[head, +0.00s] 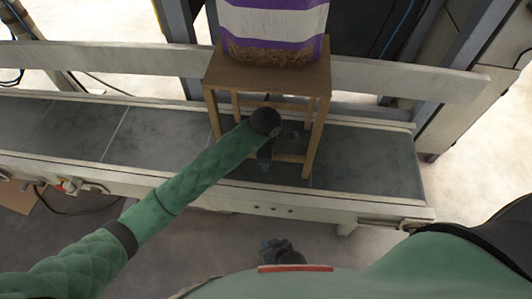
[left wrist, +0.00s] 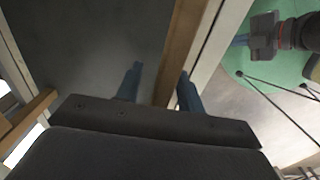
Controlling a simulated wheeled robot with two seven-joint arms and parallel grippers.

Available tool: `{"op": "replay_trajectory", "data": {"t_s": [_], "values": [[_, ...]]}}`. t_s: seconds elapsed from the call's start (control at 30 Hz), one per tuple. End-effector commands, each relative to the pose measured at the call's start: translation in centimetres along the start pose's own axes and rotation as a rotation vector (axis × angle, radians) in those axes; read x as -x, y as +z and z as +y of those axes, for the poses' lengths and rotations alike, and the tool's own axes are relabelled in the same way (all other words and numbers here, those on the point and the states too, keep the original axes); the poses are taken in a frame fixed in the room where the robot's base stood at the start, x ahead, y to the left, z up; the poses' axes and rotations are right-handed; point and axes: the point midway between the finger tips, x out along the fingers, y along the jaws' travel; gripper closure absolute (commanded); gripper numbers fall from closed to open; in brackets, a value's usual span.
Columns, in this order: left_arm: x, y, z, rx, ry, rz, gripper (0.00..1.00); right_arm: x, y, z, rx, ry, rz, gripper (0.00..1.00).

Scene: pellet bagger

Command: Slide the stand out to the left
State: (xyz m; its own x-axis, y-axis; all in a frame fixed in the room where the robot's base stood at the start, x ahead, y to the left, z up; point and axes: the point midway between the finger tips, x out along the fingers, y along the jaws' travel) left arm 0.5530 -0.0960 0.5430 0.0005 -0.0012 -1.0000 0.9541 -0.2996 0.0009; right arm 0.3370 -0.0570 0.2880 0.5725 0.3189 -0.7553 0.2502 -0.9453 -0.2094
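The stand (head: 215,77) is a wooden, four-legged stool on the grey conveyor. A white and purple striped bag (head: 272,20) of pellets sits upright on its top. My left gripper (head: 265,164) is low at the stand's front, by the lower front rung (head: 291,158); my arm hides part of the stand. In the left wrist view, a wooden bar (left wrist: 185,35) of the stand runs between my two blue fingers (left wrist: 158,88). They are apart, with a clear gap on the left side. My right gripper (head: 274,245) is in front of the conveyor, away from the stand; its finger gap is unclear.
The conveyor (head: 150,135) is clear to the left of the stand. A pale guard rail (head: 100,57) runs along its far side, behind the stand. A pale side frame (head: 355,207) edges the near side. Metal posts stand behind the rail.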

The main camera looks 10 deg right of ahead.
Motion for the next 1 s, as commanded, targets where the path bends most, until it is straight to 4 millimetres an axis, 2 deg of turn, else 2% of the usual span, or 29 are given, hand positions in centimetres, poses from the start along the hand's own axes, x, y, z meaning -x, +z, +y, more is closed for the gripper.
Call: {"op": "replay_trajectory", "data": {"t_s": [0.13, 0.4, 0.47, 0.6, 1.0], "values": [[-0.68, -0.02, -0.04, 0.0, -0.001, 0.001, 0.62, 0.01, 0.03, 0.0, 0.0, 0.0, -0.001, 1.0], [-0.74, -0.03, -0.03, 0.0, -0.001, 0.001, 0.62, -0.01, 0.08, 0.04, 0.0, 0.001, -0.002, 1.0], [-0.73, -0.03, -0.03, 0.0, -0.001, 0.001, 0.72, -0.02, 0.09, 0.06, 0.0, 0.001, -0.002, 1.0], [-0.73, -0.03, -0.03, 0.0, -0.001, 0.001, 0.99, -0.02, 0.1, 0.09, 0.0, 0.001, -0.002, 1.0], [-0.71, -0.04, -0.03, 0.0, -0.001, 0.001, 1.0, -0.05, 0.01, 0.15, 0.001, 0.002, -0.001, 1.0]]}}
